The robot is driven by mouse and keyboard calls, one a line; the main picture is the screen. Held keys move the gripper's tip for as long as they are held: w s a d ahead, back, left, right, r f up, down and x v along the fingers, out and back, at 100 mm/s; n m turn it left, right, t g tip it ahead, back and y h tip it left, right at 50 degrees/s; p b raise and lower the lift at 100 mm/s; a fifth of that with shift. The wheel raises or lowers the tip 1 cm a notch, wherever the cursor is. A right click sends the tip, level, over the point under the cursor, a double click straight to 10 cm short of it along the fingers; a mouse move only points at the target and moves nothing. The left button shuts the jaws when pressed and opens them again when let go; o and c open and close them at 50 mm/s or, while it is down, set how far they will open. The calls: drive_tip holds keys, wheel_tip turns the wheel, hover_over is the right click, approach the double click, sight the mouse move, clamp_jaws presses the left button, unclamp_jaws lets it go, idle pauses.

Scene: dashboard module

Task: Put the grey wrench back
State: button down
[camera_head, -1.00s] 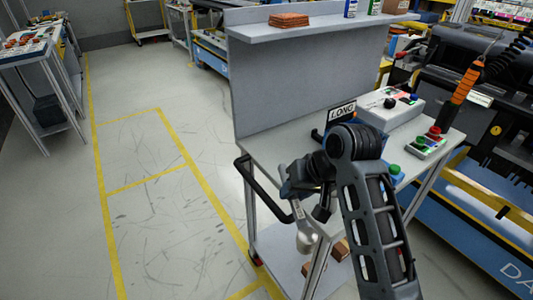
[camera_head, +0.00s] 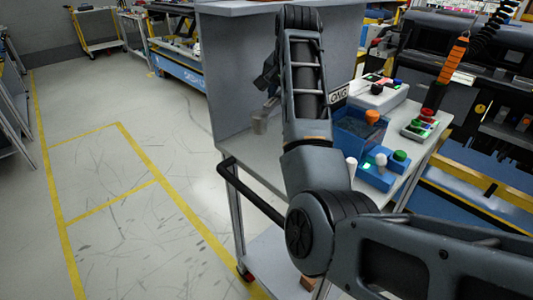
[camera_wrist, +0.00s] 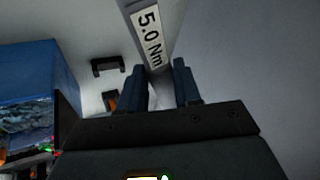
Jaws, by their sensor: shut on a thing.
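The grey wrench (camera_head: 260,121) shows in the head view as a short grey piece hanging below my gripper (camera_head: 268,88), in front of the grey back panel. My arm hides part of the gripper. A pale strip labelled "5.0 Nm" (camera_wrist: 150,38) runs up from the fingertips.
A blue box (camera_head: 358,135) with coloured buttons stands on the bench at the right of my arm. The grey back panel (camera_head: 228,75) rises behind the gripper. A black bracket (camera_wrist: 107,65) shows in the wrist view. The black cart handle (camera_head: 250,190) sticks out at the front left.

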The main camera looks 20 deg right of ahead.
wheel_tip(320, 180, down, 9)
drive_tip(key=shift+f, duration=0.2)
idle(0.4)
drive_tip(key=c, duration=0.8)
unclamp_jaws()
drive_tip(key=shift+f, duration=0.1)
drive_tip(key=v, duration=1.2)
